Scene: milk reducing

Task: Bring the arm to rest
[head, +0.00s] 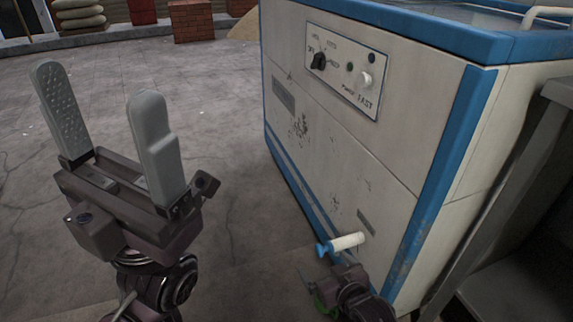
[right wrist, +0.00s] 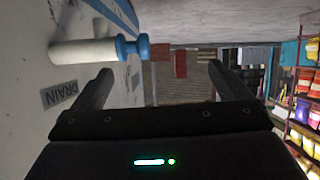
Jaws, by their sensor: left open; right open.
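My left gripper (head: 98,84) stands upright at the left of the head view, its two grey fingers wide apart with nothing between them. My right gripper (right wrist: 160,72) is open in the right wrist view, with no object held between its dark fingers. In the head view, part of my right arm (head: 355,297) shows low at the bottom, below the drain pipe, and its fingers are hard to make out there. The white drain pipe with a blue end (head: 345,243) sticks out of the machine. It also appears close by the left finger in the right wrist view (right wrist: 95,51); contact cannot be told.
A white machine with blue edges (head: 330,130) fills the right side. Its control panel (head: 341,70) has a black knob. A dark metal stand (head: 520,165) is at far right. Brick blocks (head: 191,20) and sacks (head: 78,15) stand far back. The floor (head: 225,110) between is clear.

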